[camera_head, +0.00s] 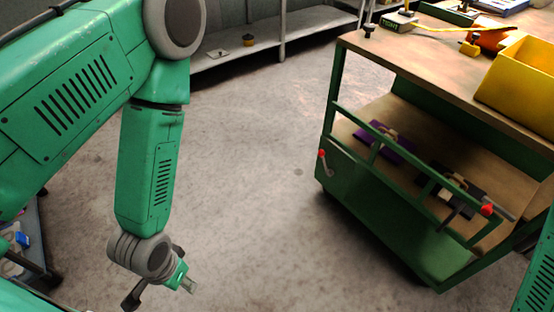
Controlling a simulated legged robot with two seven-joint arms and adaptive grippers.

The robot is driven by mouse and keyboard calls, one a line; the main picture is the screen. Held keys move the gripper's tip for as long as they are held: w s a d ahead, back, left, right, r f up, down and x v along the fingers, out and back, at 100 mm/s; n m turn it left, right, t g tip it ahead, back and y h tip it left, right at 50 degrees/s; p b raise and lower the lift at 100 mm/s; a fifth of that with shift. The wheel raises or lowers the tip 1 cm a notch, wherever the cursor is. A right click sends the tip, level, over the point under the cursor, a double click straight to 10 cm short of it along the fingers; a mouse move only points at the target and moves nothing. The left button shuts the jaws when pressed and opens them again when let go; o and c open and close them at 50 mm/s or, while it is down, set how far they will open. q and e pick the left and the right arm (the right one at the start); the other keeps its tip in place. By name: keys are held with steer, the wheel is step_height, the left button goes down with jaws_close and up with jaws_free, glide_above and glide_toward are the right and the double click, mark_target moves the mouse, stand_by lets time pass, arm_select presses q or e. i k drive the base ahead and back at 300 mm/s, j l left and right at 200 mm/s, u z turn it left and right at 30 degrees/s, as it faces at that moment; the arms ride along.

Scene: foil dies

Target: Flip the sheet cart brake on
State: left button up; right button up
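The green cart (400,234) with a wooden top stands at the right of the head view. A small lever with a red tip (322,153) sits on its left corner post, tilted, red end up. A second red knob (487,209) is on a bar at the cart's front right. I cannot tell for certain which one is the brake. My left gripper (164,285) hangs over bare floor at the lower left, well apart from the cart. Its finger opening is not clear, and I see nothing held. My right gripper is out of view; part of my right arm shows at the right edge.
A yellow bin (518,85) and small items stand on the cart top. Its lower shelf holds purple (384,141) and dark pieces behind green rails. A grey shelf (286,35) runs along the back. Bare concrete floor (255,190) lies between gripper and cart.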

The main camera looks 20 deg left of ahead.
mark_target(321, 152)
steer(key=u, duration=0.15)
steer(key=i+j+z, duration=0.1)
steer(key=z, duration=0.5)
steer(key=i+j+z, duration=0.25)
steer(key=i+j, duration=0.15)
steer(key=j, duration=0.2)
steer(key=i+j+z, duration=0.25)
steer(key=j, duration=0.4)
steer(key=i+j+z, duration=0.15)
steer(key=i+j, duration=0.15)
steer(key=j, duration=0.2)
steer(key=i+j, duration=0.15)
steer(key=j, duration=0.15)
